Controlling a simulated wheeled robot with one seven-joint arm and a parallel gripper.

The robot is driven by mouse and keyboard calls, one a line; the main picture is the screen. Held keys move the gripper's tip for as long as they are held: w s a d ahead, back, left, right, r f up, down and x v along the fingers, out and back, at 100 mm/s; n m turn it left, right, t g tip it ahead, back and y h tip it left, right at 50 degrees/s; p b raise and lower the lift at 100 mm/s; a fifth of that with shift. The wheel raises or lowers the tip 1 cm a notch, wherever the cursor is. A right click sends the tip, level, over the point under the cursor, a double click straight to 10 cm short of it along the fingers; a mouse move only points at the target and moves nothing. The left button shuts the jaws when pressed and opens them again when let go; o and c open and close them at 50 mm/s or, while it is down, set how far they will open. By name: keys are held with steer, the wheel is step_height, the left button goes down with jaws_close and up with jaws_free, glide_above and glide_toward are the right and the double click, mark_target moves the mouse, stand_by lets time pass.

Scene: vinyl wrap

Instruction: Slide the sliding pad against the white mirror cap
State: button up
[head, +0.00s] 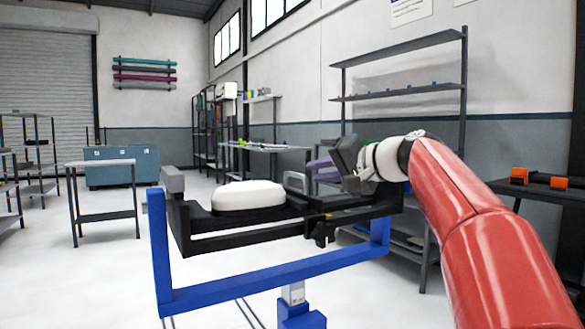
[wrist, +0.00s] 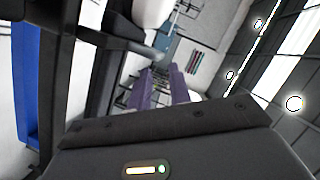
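The white mirror cap (head: 248,195) rests on the black rail fixture (head: 235,221) of a blue stand. A grey upright pad (head: 295,181), which looks like the sliding pad, stands to the right of the cap; whether they touch is hard to tell. Another grey pad (head: 173,180) is at the fixture's left end. My gripper (head: 318,168) is above the fixture's right part, right of the grey pad. Its purple fingers (wrist: 163,88) look apart and empty in the wrist view. The cap's edge also shows at the top of the wrist view (wrist: 151,12).
The blue stand frame (head: 265,260) surrounds the fixture below. A small dark table (head: 104,164) stands at left, with a blue chest (head: 122,167) behind it. A dark bench with orange items (head: 520,176) is at right. Shelves line the back wall. Open floor lies at left.

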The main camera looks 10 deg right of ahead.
mark_target(295, 175)
steer(key=p+x, duration=0.1)
steer(key=x, duration=0.6)
steer(key=shift+w+a+f, duration=0.1)
steer(key=shift+w+a, duration=0.1)
steer(key=shift+w, duration=0.15)
jaws_close()
